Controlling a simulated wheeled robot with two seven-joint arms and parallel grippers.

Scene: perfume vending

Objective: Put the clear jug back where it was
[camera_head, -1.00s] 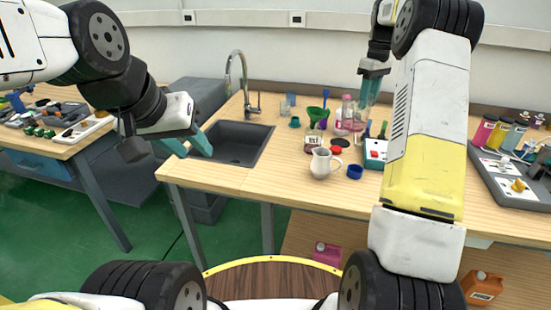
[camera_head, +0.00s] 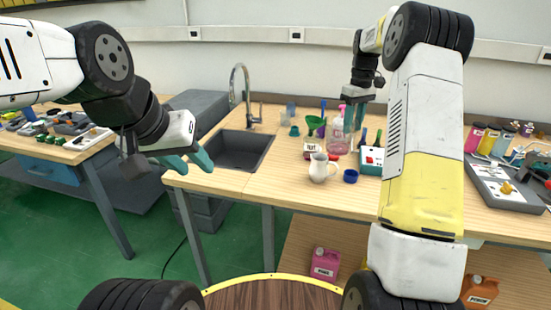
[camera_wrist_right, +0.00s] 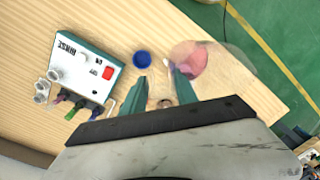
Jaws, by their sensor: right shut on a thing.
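The exact grip is partly hidden, and I cannot tell whether the jug touches the table. My left gripper (camera_head: 188,160) hangs open and empty left of the sink.
The sink (camera_head: 240,150) lies further left. The front table strip is clear.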

